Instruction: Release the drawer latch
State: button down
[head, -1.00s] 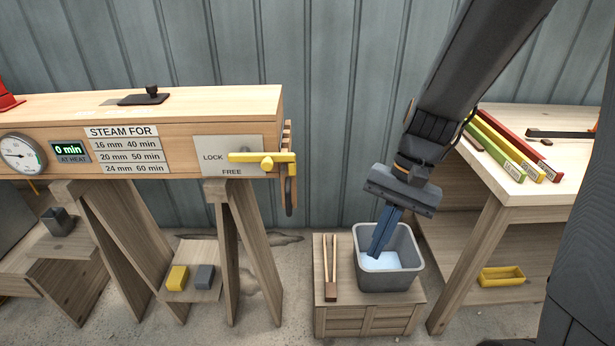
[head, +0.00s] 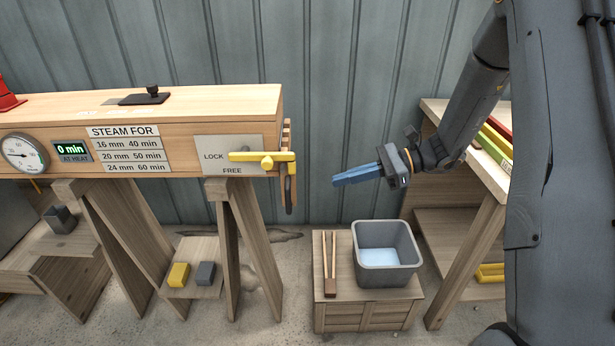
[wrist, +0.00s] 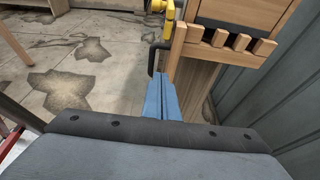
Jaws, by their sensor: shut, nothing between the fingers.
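The latch is a yellow lever (head: 250,157) on a pale plate (head: 228,142) marked LOCK and FREE, on the right front of the wooden steam box (head: 200,107). The lever lies level, its left end beside the word LOCK. It also shows at the top of the wrist view (wrist: 168,14). My gripper (head: 336,181) has its blue fingers shut and empty, pointing left, to the right of the box end and apart from it. In the wrist view the fingertips (wrist: 161,79) appear just below a dark handle (wrist: 156,57) by the slatted box end (wrist: 222,38).
Below my gripper stands a grey bucket (head: 387,270) with pale contents, beside wooden tongs (head: 329,267) on a crate (head: 360,318). A workbench (head: 480,225) is at right. The corrugated wall (head: 340,90) is behind. The space between box end and gripper is clear.

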jog(key=shift+a, duration=0.1)
jog(key=a+p, duration=0.1)
jog(key=a, duration=0.2)
jog(key=a+p, duration=0.1)
jog(key=a, duration=0.2)
jog(key=a+p, duration=0.2)
jog(key=a, duration=0.1)
jog(key=shift+w+a+r, duration=0.15)
jog(key=shift+r, duration=0.2)
